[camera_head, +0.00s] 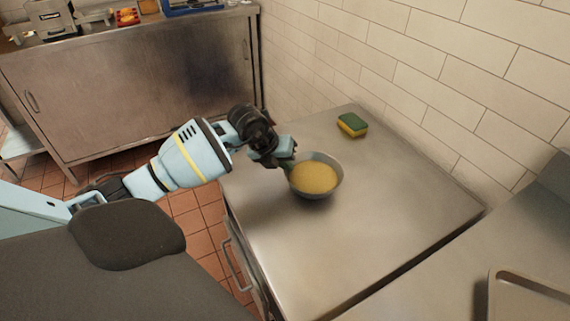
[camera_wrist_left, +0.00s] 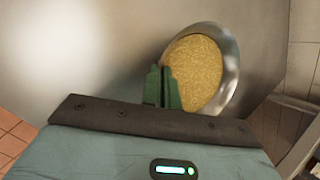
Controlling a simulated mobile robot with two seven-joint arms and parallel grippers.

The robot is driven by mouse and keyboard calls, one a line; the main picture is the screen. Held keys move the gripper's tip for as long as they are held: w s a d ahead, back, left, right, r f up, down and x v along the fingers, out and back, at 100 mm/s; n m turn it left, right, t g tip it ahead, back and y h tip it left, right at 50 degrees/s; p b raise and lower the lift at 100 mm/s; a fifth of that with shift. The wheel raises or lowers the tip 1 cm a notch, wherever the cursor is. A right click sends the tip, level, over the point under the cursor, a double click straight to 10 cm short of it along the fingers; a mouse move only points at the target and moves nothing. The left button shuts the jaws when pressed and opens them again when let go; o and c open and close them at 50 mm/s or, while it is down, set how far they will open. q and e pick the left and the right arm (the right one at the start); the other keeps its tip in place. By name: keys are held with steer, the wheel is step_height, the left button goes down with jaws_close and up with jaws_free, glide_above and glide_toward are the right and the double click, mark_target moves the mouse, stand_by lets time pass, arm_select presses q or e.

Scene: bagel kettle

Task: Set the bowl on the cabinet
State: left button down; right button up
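The metal bowl (camera_head: 335,182), filled with a yellow grainy food, is over the steel cabinet top (camera_head: 400,215). It looks level; I cannot tell for sure whether its base touches the surface. My left gripper (camera_head: 289,166) reaches in from the left at the bowl's left rim. In the left wrist view, the green fingers (camera_wrist_left: 163,88) are close together, one outside and one inside the rim of the bowl (camera_wrist_left: 232,62), pinching it. The bowl's underside is hidden. My right gripper is not in view.
A green and yellow sponge (camera_head: 352,125) lies behind the bowl near the tiled wall (camera_head: 400,70). A tray (camera_head: 525,297) is on the counter at lower right. Another steel cabinet (camera_head: 130,95) with items on it stands at the back left. The cabinet top right of the bowl is clear.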

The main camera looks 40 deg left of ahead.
arm_select(q)
steer(key=shift+f, duration=0.1)
steer(key=c, duration=2)
jaws_free()
steer(key=shift+f, duration=0.1)
steer(key=o, duration=0.3)
steer(key=shift+p+v, duration=0.3)
steer(key=shift+v, duration=5.8)
